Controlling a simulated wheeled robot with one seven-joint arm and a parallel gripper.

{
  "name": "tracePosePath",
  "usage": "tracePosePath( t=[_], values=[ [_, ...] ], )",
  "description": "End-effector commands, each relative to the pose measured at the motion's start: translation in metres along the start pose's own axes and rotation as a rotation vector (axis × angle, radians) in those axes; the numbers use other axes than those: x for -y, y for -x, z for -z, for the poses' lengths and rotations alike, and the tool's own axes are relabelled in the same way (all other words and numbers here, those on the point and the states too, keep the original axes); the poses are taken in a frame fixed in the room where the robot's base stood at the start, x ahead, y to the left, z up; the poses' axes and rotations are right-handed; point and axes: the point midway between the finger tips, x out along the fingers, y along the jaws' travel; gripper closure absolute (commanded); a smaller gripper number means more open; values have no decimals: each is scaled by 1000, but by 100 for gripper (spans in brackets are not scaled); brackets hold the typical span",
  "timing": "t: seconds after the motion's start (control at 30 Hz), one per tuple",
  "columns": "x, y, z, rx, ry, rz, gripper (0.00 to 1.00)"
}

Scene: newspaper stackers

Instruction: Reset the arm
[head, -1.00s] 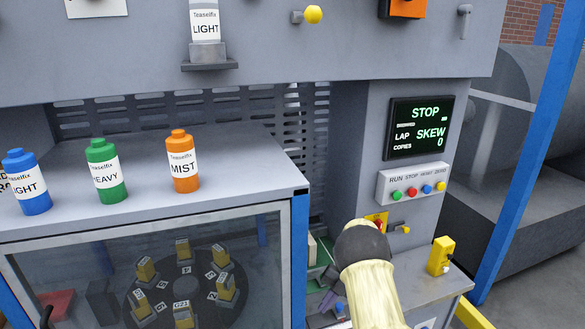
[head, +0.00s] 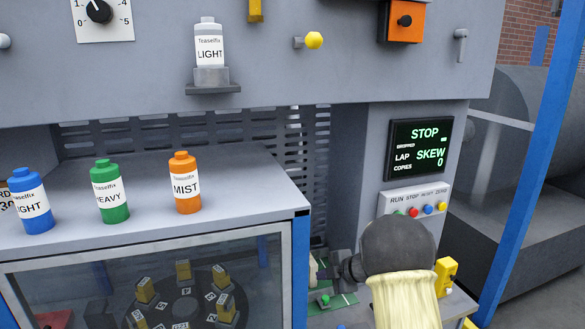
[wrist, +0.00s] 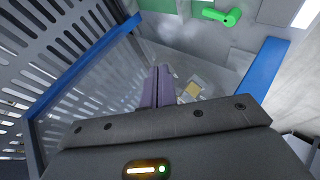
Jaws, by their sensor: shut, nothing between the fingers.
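My arm (head: 402,290), in a pale yellow sleeve with a dark round joint, stands at the lower right of the head view. My gripper (wrist: 160,75) shows in the wrist view with its two purple-grey fingers together and nothing between them. In the head view it is partly hidden behind the dark joint and points left, beside the end of the grey cabinet. A green handle-like part (wrist: 222,16) lies beyond the fingertips in the wrist view, apart from them.
A cabinet top (head: 250,190) bears blue, green and orange bottles (head: 185,183). The display panel (head: 420,148) reads STOP, LAP SKEW, 0. The button box (head: 412,200) is partly hidden by my arm. A blue post (head: 535,140) stands right. A slotted panel (wrist: 50,50) is close left.

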Motion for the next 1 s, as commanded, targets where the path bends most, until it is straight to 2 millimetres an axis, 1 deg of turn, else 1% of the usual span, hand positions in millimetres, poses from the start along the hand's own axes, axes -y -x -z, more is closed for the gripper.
tracePosePath(
  t=[0.03,0.07,0.17,0.27,0.3,0.37,0.47,0.57,0.67,0.8,0.9,1.0],
  values=[
    [-8,13,0,56,-80,-49,100],
    [-12,21,-2,90,-131,-75,100],
    [-16,46,-7,202,-307,-147,100],
    [-8,73,-10,308,-494,-198,100],
    [-3,84,-10,350,-569,-213,100],
    [9,100,-8,408,-686,-228,100],
    [36,127,-1,502,-882,-237,100],
    [70,153,12,590,-1081,-226,100],
    [109,177,32,672,-1280,-193,100],
    [167,206,71,773,-1549,-118,100],
    [199,220,97,823,-1690,-63,100],
    [215,228,111,849,-1768,-28,100]
  ],
)
